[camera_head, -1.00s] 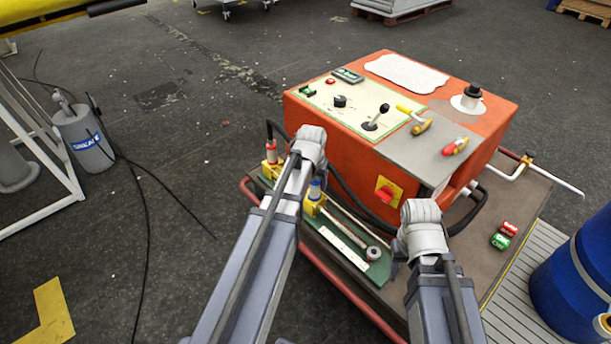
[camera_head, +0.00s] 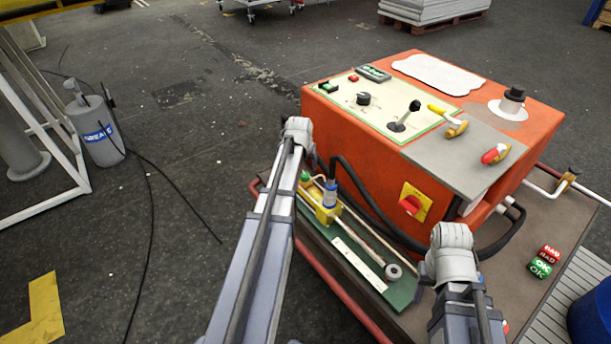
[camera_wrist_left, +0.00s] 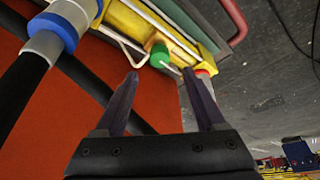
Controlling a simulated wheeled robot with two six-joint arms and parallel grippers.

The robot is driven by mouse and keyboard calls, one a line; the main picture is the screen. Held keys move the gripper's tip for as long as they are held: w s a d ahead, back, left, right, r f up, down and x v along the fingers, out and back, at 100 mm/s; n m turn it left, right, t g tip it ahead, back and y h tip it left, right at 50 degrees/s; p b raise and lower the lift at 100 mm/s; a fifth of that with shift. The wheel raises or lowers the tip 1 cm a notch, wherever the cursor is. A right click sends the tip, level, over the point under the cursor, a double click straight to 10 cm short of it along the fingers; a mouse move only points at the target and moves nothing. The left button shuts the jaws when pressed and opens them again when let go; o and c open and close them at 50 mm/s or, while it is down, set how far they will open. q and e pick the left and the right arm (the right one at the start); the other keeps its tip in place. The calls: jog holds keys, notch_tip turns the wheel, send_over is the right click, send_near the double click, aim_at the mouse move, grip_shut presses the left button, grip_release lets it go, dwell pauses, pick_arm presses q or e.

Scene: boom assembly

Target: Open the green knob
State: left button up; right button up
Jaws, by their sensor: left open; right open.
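The green knob (camera_wrist_left: 160,55) is a small green cylinder on the yellow valve block (camera_wrist_left: 138,27) in the left wrist view. A thin pale rod or wire shows beside it. My left gripper (camera_wrist_left: 160,74) is open and empty, with its two dark fingertips just short of the knob and on either side of it in the picture. I cannot tell the exact gap. In the head view the green knob (camera_head: 305,176) shows small beside my left arm, and that arm hides the left gripper. My right arm's end covers its gripper in the head view.
An orange control box (camera_head: 370,145) with a red switch (camera_head: 411,205) stands close by. A black hose (camera_head: 369,207) runs along its side. The valve block (camera_head: 326,211) also has a blue and grey fitting (camera_head: 330,190). Red and green blocks (camera_head: 545,260) lie at the right.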

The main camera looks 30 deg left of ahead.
aim_at(305, 174)
pick_arm(q)
jog(key=b+x, duration=0.5)
jog(key=x, duration=0.1)
jog(key=shift+w+f+b, duration=0.1)
jog(key=shift+f+b, duration=0.2)
jog(key=shift+f, duration=0.1)
jog(key=shift+r, duration=0.1)
grip_shut()
